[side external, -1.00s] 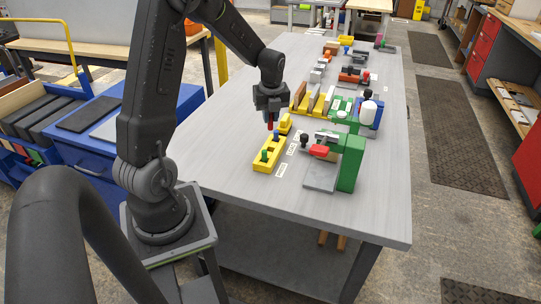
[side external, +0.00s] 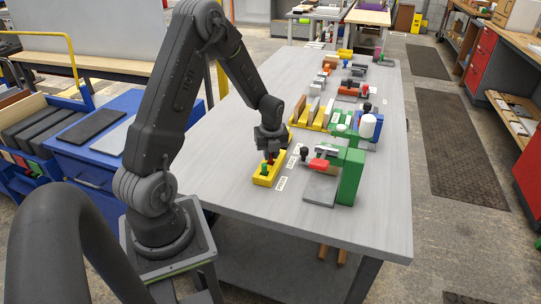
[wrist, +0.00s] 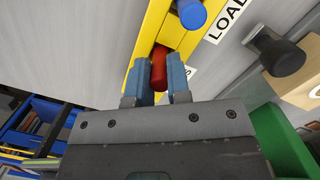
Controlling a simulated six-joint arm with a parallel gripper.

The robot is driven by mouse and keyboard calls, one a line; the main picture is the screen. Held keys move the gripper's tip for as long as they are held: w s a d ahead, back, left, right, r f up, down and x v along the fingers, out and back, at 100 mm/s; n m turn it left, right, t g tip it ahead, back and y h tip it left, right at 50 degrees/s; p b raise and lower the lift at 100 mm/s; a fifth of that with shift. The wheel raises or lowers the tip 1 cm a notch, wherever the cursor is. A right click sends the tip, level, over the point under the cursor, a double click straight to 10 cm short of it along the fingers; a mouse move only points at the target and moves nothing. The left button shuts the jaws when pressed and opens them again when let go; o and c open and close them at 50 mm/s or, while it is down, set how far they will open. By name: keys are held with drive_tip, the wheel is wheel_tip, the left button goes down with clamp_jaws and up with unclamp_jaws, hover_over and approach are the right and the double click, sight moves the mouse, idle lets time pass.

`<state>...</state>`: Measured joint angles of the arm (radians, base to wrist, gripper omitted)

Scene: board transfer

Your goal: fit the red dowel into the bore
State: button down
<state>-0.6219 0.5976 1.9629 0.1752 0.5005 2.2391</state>
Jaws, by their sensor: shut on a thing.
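The red dowel (wrist: 158,68) is upright between the fingers of my gripper (wrist: 157,82), which is shut on it. In the side view my gripper (side external: 270,150) is low over the yellow block (side external: 263,181), with a little red of the dowel (side external: 271,161) showing below the fingers.
A green clamp fixture (side external: 350,178) with a red part (side external: 318,164) stands right of the block. White labels (side external: 281,183) lie between them. Yellow racks (side external: 310,117) and more fixtures stand farther back. The table's near left is clear.

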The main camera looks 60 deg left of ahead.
drive_tip(key=shift+f, duration=0.4)
drive_tip(key=shift+f, duration=0.1)
drive_tip(key=shift+f, duration=0.15)
drive_tip(key=c, duration=1.1)
unclamp_jaws()
